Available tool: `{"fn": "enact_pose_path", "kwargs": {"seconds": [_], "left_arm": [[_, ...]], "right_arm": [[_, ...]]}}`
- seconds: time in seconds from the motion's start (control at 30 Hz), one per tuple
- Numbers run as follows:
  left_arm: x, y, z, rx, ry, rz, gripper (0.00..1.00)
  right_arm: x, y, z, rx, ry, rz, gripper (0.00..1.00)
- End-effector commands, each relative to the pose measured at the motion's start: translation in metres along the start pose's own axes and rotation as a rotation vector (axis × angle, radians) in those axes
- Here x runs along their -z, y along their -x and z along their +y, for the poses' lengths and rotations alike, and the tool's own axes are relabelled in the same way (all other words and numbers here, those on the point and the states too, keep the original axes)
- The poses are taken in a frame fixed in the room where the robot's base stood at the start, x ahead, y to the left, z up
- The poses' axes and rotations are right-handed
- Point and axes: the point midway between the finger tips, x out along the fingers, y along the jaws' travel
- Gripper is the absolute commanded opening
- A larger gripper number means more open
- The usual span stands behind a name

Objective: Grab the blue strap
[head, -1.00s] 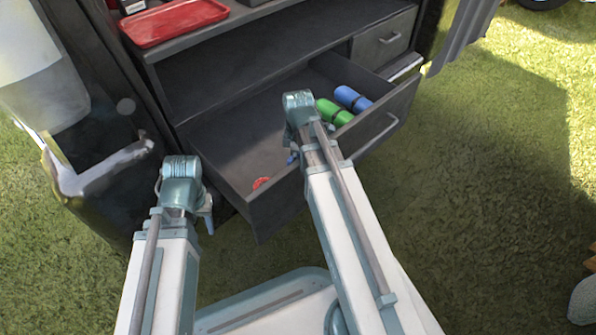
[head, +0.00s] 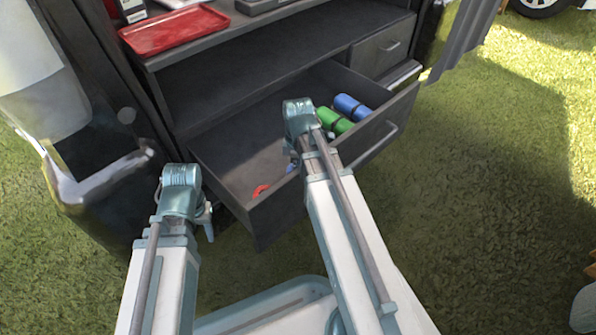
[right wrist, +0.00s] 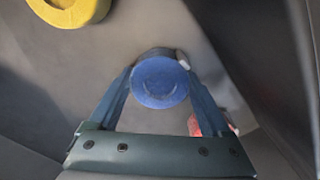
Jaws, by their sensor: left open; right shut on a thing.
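In the right wrist view my right gripper (right wrist: 158,88) is shut on a blue strap roll (right wrist: 160,82), its round end facing the camera. In the head view my right arm reaches into the open drawer (head: 277,218) and mostly hides that hand; only a small blue patch shows beside it. Another blue roll (head: 352,106) with a dark band lies farther back in the drawer, apart from the gripper. My left gripper (head: 206,220) is open and empty, outside the drawer at its left.
A green roll (head: 334,120) lies beside the back blue roll. A red item (head: 260,190) is near the drawer's front left. A yellow ring-like roll (right wrist: 70,10) shows in the right wrist view. A red tray (head: 173,30) is on the shelf above. Grass is open at right.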

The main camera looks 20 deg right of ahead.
Motion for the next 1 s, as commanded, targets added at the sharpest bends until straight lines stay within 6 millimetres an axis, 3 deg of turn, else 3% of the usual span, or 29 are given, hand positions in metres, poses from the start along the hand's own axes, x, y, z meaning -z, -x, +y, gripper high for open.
{"fn": "enact_pose_path", "kwargs": {"seconds": [0.27,0.7,1.0], "left_arm": [[-0.001,0.024,-0.002,0.0,0.0,-0.001,0.47],[-0.005,0.089,-0.009,0.0,-0.001,-0.005,0.47],[-0.006,0.101,-0.01,0.0,-0.006,-0.005,0.47]], "right_arm": [[0.0,0.024,0.0,0.0,0.0,0.0,0.14],[0.0,0.09,0.0,0.0,0.0,0.0,0.14],[0.0,0.101,0.0,0.0,0.0,0.0,0.14]]}}
